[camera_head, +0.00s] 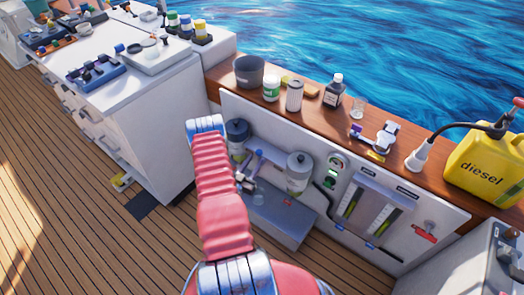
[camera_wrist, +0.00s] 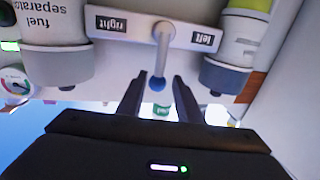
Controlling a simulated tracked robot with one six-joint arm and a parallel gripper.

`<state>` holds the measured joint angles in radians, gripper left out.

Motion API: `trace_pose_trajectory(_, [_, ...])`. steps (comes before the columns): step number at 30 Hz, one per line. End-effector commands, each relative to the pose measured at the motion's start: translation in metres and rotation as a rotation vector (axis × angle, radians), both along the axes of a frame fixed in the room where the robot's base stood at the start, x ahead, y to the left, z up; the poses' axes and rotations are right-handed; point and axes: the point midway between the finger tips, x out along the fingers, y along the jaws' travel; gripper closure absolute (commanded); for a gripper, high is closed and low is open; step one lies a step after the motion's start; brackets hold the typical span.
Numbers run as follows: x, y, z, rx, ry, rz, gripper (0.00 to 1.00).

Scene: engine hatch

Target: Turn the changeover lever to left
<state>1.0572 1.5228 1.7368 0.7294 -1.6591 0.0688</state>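The changeover lever (camera_wrist: 162,52) is a pale rod with a blue ball knob (camera_wrist: 157,84), in the wrist view, which is upside down. Its white plate (camera_wrist: 135,26) carries a "right" label (camera_wrist: 109,24) at picture left and a "left" label (camera_wrist: 206,39) at picture right. The rod lies between the labels, hanging almost straight in the picture with the knob slightly toward "right". My gripper (camera_wrist: 156,84) is open, its two dark fingers on either side of the knob with gaps visible. In the head view my arm hides part of this area and I cannot make out the gripper clearly.
Two fuel separators flank the lever, one at picture left (camera_wrist: 58,48) and one at picture right (camera_wrist: 234,45) in the wrist view. A gauge (camera_wrist: 15,85) is at left. In the head view a wooden ledge (camera_head: 315,105) with bottles runs above; a white cabinet (camera_head: 150,120) stands left.

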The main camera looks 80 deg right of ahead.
Motion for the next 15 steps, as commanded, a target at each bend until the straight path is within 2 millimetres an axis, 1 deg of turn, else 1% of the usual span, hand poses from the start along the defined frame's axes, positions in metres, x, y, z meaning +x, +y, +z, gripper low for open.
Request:
trace_pose_trajectory(1, [-0.003,-0.008,0.001,-0.002,-0.002,-0.002,0.67])
trace_pose_trajectory(9, [-0.011,-0.049,0.0,-0.001,-0.002,-0.001,0.67])
trace_pose_trajectory(15, [-0.017,-0.075,0.0,-0.001,-0.001,-0.001,0.67])
